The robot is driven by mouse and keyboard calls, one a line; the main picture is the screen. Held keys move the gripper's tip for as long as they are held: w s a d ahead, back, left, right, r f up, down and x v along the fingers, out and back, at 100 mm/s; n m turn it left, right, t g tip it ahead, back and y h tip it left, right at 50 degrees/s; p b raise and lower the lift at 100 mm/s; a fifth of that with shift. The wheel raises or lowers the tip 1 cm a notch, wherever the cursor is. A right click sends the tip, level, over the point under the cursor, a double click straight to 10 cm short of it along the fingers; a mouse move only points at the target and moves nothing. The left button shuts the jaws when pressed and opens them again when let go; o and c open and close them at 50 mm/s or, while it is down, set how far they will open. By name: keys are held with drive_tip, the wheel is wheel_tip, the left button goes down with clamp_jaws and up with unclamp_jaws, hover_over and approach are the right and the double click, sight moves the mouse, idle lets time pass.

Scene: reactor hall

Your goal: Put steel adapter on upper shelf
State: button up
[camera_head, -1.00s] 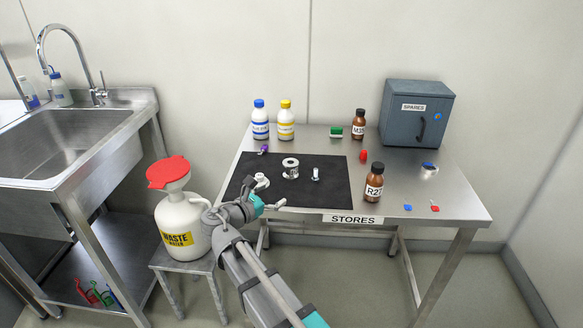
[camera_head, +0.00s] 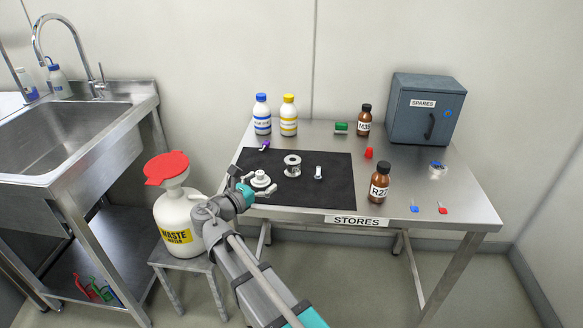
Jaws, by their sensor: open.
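A short silvery flanged piece (camera_head: 292,166) stands upright on the black mat (camera_head: 335,194) on the steel table. A paler, wider flanged piece (camera_head: 261,179) stands to its left on the mat. I cannot tell for sure which of these is the steel adapter. My gripper (camera_head: 256,183) is open at the mat's left front part, its fingers spread beside the pale piece. I cannot tell whether they touch it. No upper shelf can be made out in this view.
A small clamp-like part (camera_head: 319,172) lies on the mat. Bottles (camera_head: 262,115), a brown R27 bottle (camera_head: 380,183) and a SPARES cabinet (camera_head: 425,110) stand around it. A waste jug (camera_head: 178,220) stands on a stool at left, near my arm.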

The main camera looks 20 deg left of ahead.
approach(293, 159)
drive_tip(key=shift+x, duration=2.4)
drive_tip(key=shift+d, duration=0.2)
drive_tip(key=shift+x, duration=2.55)
drive_tip(key=shift+a, duration=0.2)
drive_tip(key=c, duration=1.2)
drive_tip(key=shift+r, duration=0.15)
